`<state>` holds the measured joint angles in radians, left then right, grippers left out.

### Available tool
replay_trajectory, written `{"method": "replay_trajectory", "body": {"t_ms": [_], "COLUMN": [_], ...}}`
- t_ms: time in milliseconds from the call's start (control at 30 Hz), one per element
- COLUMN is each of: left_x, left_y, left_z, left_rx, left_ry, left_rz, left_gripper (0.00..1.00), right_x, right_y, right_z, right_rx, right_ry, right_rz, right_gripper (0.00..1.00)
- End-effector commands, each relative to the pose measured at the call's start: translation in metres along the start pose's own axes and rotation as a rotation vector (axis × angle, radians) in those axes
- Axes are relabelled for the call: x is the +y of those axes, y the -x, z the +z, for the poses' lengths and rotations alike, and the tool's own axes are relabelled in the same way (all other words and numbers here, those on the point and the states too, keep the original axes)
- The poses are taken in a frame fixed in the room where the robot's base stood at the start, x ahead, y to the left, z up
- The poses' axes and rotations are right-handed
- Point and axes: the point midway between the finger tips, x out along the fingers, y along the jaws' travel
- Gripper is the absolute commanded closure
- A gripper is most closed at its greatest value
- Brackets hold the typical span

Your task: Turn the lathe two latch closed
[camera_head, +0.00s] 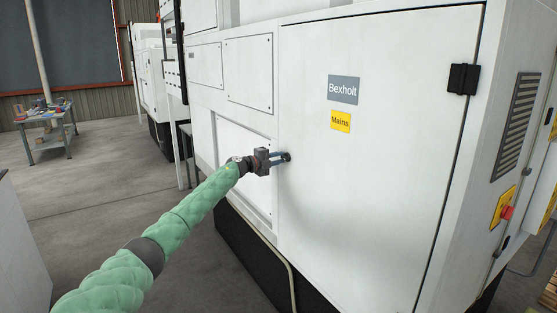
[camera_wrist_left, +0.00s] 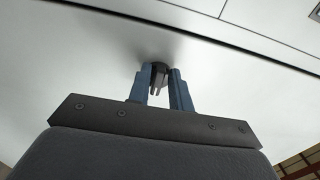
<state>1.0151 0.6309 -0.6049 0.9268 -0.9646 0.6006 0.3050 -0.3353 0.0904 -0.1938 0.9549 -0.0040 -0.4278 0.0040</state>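The latch (camera_head: 287,157) is a small dark fitting near the left edge of the white door marked Bexholt and Mains. In the left wrist view the latch (camera_wrist_left: 158,74) shows as a dark round base with a short lever standing out from it. My left gripper (camera_head: 281,158) is at the latch, its two blue fingers on either side of the lever. In the left wrist view the fingertips (camera_wrist_left: 160,78) straddle the lever closely; whether both press on it is not clear. The fingers partly hide the latch in the head view. My right gripper is not in view.
The cabinet door (camera_head: 370,200) sits flush in its frame, with a black hinge (camera_head: 463,79) at upper right. A red stop button (camera_head: 507,212) is on the right side wall. A workbench (camera_head: 46,130) stands far left, with open floor before it.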

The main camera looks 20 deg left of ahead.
Motion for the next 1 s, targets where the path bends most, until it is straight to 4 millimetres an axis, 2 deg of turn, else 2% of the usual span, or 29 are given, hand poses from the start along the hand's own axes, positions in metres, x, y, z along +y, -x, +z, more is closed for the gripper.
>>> {"method": "replay_trajectory", "body": {"t_ms": [467,600,700,1000], "left_x": [0.002,0.005,0.005,0.003], "left_y": [0.005,0.020,0.034,0.069], "left_z": [0.000,0.001,0.001,0.001], "left_rx": [0.002,0.001,0.001,0.000], "left_ry": [-0.002,-0.002,-0.002,-0.002], "left_rz": [0.001,0.002,0.002,0.001], "left_gripper": [0.66,0.66,0.66,0.66], "right_x": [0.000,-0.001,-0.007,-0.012], "right_y": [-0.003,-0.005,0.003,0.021], "right_z": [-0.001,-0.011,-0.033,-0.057], "right_rx": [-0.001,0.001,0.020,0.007], "right_ry": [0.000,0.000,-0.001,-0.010], "right_rz": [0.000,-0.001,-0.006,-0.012], "right_gripper": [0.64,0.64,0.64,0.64]}}
